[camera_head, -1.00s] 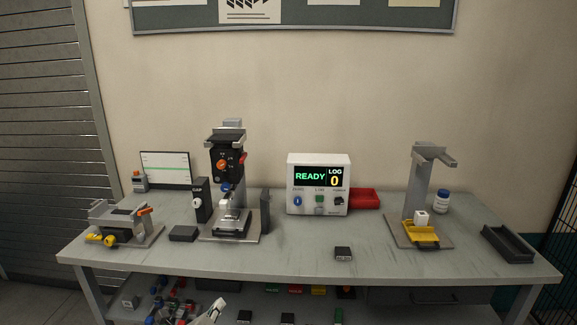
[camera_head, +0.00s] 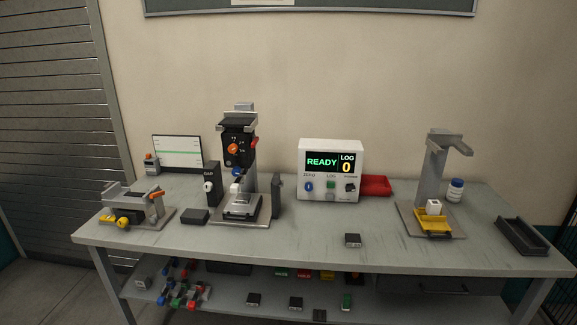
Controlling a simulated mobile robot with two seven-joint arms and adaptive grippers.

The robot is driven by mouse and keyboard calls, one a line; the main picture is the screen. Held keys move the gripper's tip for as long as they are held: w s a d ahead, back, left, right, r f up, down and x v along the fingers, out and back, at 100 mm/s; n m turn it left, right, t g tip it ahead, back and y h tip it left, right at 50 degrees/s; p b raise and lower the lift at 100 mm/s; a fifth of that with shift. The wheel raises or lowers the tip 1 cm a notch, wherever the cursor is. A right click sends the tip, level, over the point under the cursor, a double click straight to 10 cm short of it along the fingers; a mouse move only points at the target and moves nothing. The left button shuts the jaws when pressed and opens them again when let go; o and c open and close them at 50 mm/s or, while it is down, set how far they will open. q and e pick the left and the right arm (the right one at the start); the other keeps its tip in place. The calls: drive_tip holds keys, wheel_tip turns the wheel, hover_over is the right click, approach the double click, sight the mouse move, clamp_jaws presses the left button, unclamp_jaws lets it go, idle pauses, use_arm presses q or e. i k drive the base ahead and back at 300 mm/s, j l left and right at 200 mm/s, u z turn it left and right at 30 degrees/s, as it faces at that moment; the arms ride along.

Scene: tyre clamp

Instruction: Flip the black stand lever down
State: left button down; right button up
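A measuring stand (camera_head: 241,160) with a black head, an orange knob and a red-tipped part stands on the left half of the bench. A dark upright bar (camera_head: 276,195) stands at the right side of its base and a black box with a white knob (camera_head: 211,185) at its left. I cannot tell for sure which dark part is the black stand lever. A second, grey stand (camera_head: 434,170) with a yellow tray (camera_head: 432,225) is at the right; no black lever is clear on it. Neither of my grippers is in view.
A white READY display box (camera_head: 331,170) stands mid-bench, with a red bin (camera_head: 376,186) beside it. A clamp fixture (camera_head: 134,207) is at the left and a black tray (camera_head: 522,236) at the right. The bench front is mostly clear, except for a small black block (camera_head: 353,240).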

sight(275, 182)
drive_tip(key=i+l+u, duration=0.2)
drive_tip(key=i, duration=0.3)
drive_tip(key=i+l+u, duration=0.2)
drive_tip(key=i, duration=0.35)
